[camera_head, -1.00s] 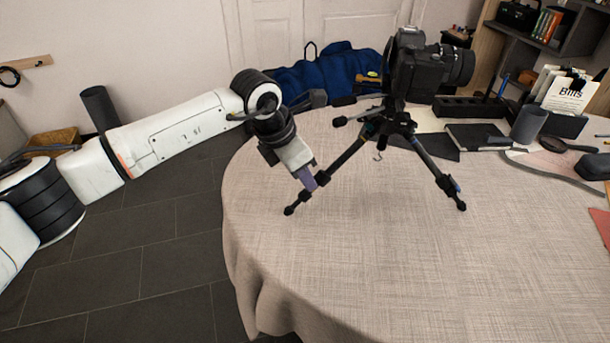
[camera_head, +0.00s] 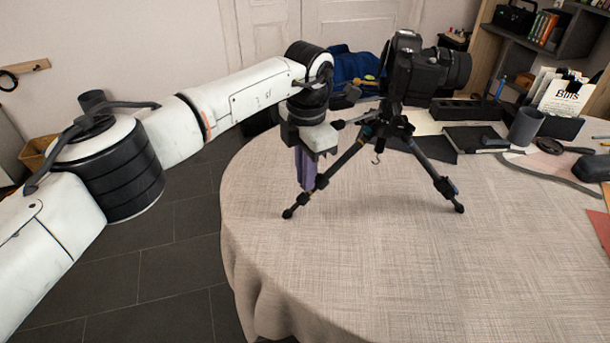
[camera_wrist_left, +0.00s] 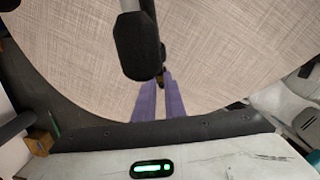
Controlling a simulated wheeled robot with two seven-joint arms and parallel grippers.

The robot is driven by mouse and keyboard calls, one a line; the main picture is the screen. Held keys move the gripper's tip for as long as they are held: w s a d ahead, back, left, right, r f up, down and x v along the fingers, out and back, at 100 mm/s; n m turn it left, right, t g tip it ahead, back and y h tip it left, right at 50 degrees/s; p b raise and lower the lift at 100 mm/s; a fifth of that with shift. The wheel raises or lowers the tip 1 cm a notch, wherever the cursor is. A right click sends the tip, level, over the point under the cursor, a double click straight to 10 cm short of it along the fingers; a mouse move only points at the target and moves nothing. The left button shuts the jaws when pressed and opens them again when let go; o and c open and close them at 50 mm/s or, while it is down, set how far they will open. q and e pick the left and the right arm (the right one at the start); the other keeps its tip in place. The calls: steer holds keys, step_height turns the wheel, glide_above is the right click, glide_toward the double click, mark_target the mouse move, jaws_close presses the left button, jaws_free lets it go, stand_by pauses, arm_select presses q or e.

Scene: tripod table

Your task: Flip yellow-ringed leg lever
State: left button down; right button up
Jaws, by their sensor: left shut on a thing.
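A black tripod (camera_head: 392,128) stands on the round table with a camera (camera_head: 415,70) on top. Its front left leg (camera_head: 343,163) slants down to a foot near the table's left edge. My left gripper (camera_head: 307,186), with purple fingers, points down at the lower part of this leg. In the left wrist view the fingers (camera_wrist_left: 160,92) are shut on a small dark part with a brownish-yellow tint, the leg lever (camera_wrist_left: 160,80), beside the thick black leg section (camera_wrist_left: 137,45). The fingers mostly hide the lever, and no clear yellow ring shows. My right gripper is out of view.
The front of the round table (camera_head: 400,260) is clear. The front right leg (camera_head: 437,180) stands free. Behind are a dark notebook (camera_head: 472,137), a grey cup (camera_head: 527,126) and a bills holder (camera_head: 560,105). A blue bag (camera_head: 362,68) lies behind the table.

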arm_select(q)
steer(key=c, duration=1.8)
jaws_free()
steer(key=shift+r, duration=0.15)
steer(key=r, duration=1)
steer(key=shift+s+d, duration=0.1)
steer(key=shift+s, duration=0.25)
steer(key=shift+c, duration=0.5)
